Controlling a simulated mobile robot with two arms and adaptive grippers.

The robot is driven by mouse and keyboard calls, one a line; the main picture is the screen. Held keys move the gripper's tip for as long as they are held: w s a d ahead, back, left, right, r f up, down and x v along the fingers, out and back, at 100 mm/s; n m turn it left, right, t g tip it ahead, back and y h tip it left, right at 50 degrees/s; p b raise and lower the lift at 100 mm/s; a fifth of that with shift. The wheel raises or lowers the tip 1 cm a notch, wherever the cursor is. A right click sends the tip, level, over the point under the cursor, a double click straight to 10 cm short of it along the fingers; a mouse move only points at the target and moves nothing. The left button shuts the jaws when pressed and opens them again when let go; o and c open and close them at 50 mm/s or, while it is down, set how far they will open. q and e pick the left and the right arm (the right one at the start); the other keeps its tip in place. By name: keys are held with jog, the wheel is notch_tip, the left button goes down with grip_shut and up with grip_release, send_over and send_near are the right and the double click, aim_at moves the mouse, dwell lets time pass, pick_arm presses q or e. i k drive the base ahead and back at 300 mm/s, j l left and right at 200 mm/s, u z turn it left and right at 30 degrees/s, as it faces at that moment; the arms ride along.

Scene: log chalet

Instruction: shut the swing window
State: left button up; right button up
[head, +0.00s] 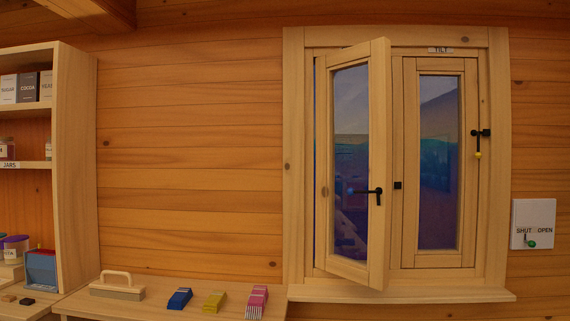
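The swing window (353,165) is the left sash of a wooden double window. It stands ajar, with its right edge swung out into the room and its left edge at the frame. A black handle with a blue knob (366,191) sits on its right stile and lies level, pointing left. A small black catch (397,185) is on the middle post. The right sash (438,160), under a TILT label, sits in the frame; its black handle with a yellow knob (478,143) points down. Neither of my grippers is in view.
The window sill (400,293) juts out below. A bench at lower left holds a wooden block with a handle (117,287) and blue, yellow and pink packets (257,302). Shelves (76,170) stand at left. A SHUT/OPEN switch plate (533,224) is at right.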

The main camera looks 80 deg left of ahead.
aim_at(375, 273)
jog(key=u, duration=2.05)
